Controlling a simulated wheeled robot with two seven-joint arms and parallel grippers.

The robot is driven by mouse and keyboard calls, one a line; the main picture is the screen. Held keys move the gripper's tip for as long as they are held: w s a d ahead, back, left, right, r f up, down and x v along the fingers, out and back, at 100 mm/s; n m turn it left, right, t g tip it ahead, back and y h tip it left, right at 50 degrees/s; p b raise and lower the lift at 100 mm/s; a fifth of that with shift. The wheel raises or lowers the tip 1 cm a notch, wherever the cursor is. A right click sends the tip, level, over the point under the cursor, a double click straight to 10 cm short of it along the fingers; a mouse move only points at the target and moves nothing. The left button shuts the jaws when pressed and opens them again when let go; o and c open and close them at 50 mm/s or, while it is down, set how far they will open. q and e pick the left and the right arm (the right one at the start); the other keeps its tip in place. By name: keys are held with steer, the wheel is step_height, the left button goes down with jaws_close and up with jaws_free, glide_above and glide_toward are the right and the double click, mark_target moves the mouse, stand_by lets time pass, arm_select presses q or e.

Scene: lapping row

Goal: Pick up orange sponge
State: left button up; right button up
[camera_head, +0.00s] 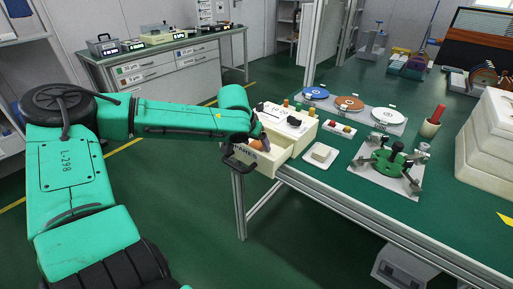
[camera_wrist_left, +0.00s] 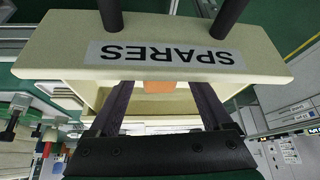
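The orange sponge (camera_wrist_left: 160,87) shows as a small orange patch inside an open drawer, partly hidden behind the drawer front (camera_wrist_left: 262,62) marked SPARES. In the head view a bit of orange (camera_head: 256,145) shows at the drawer beside my left gripper (camera_head: 262,141). In the left wrist view the two dark fingers (camera_wrist_left: 163,95) stand apart, one on each side of the sponge. My right gripper is not in view.
The drawer sticks out of a cream box (camera_head: 304,132) at the green bench's (camera_head: 330,190) left edge, with a black handle (camera_head: 236,166). A white dish (camera_head: 320,156), a green fixture (camera_head: 388,160) and coloured discs (camera_head: 349,103) lie to the right. Open floor lies left.

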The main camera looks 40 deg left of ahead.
mark_target(256, 145)
arm_select(q)
steer(key=c, duration=1.1)
step_height(256, 145, up, 20)
steer(key=p, duration=0.4)
steer(key=shift+p, duration=0.3)
